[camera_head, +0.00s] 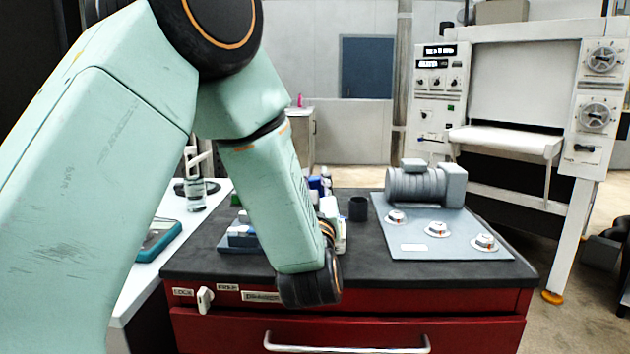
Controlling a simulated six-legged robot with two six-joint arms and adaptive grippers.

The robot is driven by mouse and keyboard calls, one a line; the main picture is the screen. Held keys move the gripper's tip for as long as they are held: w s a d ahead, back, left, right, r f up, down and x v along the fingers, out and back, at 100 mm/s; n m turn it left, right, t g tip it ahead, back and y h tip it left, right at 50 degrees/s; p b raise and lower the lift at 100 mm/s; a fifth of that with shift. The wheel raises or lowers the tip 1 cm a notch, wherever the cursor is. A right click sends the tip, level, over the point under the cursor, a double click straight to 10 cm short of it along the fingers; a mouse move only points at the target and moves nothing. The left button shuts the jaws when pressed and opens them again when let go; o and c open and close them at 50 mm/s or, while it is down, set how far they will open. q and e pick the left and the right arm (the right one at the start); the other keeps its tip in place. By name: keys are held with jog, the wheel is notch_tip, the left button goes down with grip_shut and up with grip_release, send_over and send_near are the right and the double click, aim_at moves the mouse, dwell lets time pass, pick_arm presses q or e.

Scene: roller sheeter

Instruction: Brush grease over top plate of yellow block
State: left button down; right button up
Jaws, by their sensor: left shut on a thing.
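My left arm comes in from the left and bends down over the red cabinet. Only a little of my left gripper (328,232) shows, beside the dark wrist joint above the worktop. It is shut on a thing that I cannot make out. My forearm and wrist hide the fingertips. I cannot make out a yellow block, a top plate, a brush or grease. My right gripper is not in view.
The red cabinet's dark worktop (440,275) bears a grey motor (420,186) on a plate with several round dials, a black cup (358,209), and blue and grey parts (240,236). A white sheeter (505,140) stands behind. The worktop's front right is clear.

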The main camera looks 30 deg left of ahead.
pick_arm(q)
jog(key=shift+s+f+b, duration=0.1)
jog(key=shift+f+b, duration=0.3)
jog(key=shift+f, duration=0.15)
dwell(1.3)
jog(key=shift+r+p, duration=0.8)
jog(key=shift+r, duration=0.1)
jog(key=shift+r+p, duration=2.2)
jog(key=shift+r, duration=0.55)
jog(key=shift+f, duration=0.1)
